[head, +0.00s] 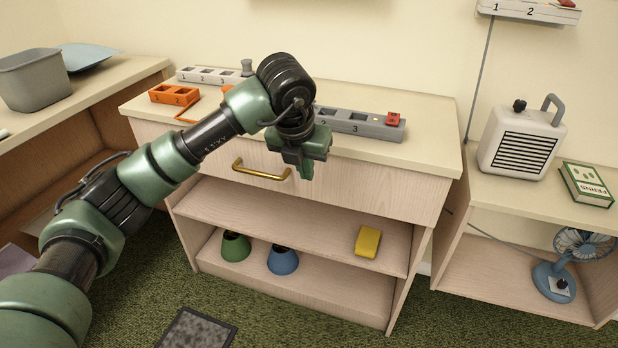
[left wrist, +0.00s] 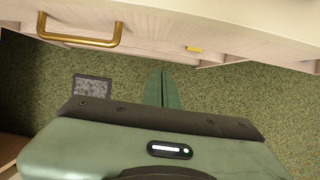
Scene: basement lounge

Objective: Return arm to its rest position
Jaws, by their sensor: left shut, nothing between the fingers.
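My left arm reaches in from the left in the head view. My left gripper (head: 306,172) hangs in front of the drawer front of the wooden cabinet (head: 385,185), to the right of the brass handle (head: 262,170). Its fingers point down and are shut with nothing between them. In the left wrist view the closed green fingers (left wrist: 161,88) show above the carpet, and the brass handle (left wrist: 82,40) is at the upper left, apart from them. My right gripper is not in view.
The open shelves below hold a yellow block (head: 368,242), a green cup (head: 235,246) and a blue cup (head: 283,260). A white heater (head: 520,140) stands right.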

